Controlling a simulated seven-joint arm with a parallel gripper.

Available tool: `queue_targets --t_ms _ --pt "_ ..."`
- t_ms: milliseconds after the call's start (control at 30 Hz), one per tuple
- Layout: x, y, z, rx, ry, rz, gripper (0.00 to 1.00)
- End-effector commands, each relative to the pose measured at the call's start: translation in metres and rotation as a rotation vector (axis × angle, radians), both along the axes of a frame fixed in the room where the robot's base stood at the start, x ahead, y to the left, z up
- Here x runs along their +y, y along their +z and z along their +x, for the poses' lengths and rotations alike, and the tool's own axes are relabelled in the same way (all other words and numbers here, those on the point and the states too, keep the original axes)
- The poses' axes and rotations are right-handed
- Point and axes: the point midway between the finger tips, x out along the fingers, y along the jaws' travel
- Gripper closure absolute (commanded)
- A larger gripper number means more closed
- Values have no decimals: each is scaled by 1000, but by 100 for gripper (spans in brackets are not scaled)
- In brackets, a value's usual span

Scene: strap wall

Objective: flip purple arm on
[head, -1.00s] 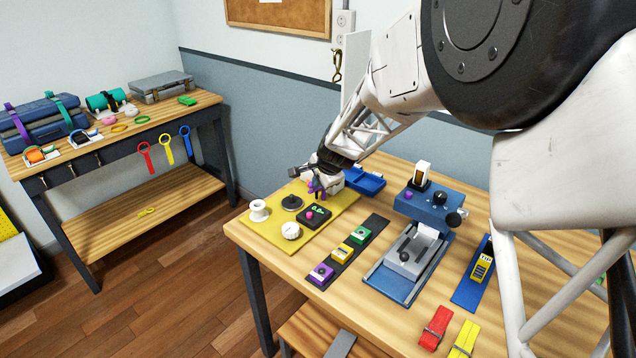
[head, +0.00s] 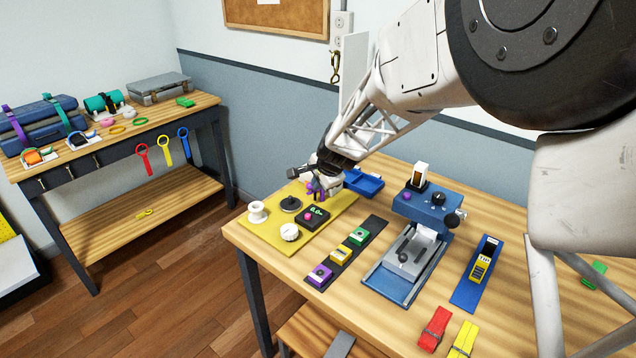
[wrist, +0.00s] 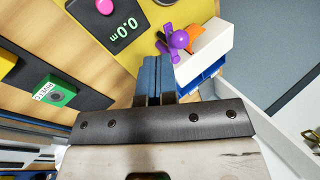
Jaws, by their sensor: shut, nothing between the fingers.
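The purple arm (wrist: 178,42) is a small lever with a round knob on a white block (wrist: 212,44) with an orange patch, at the right edge of the yellow board. In the head view the purple arm (head: 315,187) shows just below my wrist, partly covered. My gripper (wrist: 154,72) is shut and empty, its two blue fingers side by side. In the wrist view the fingertips are just below and left of the purple arm, close to it. I cannot tell whether they touch. In the head view the fingertips are not clear.
The yellow board (head: 262,232) also carries a meter (head: 313,215) reading 0.0, a white spool (head: 257,212), a black disc (head: 290,203) and a white knob (head: 289,232). A blue tray (head: 364,183) sits close behind. A switch strip (head: 371,224) lies in front.

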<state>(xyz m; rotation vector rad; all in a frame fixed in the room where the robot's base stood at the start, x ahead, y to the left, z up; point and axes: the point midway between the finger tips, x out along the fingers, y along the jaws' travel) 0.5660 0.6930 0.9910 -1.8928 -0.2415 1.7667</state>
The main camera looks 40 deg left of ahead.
Motion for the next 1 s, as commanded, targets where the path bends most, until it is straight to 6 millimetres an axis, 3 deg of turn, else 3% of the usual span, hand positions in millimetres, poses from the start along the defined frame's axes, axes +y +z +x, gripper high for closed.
queue_targets --t_ms 600,1000 --pt "-32 74 -30 -1 0 1 100" --pt "-39 90 -37 0 0 0 100"
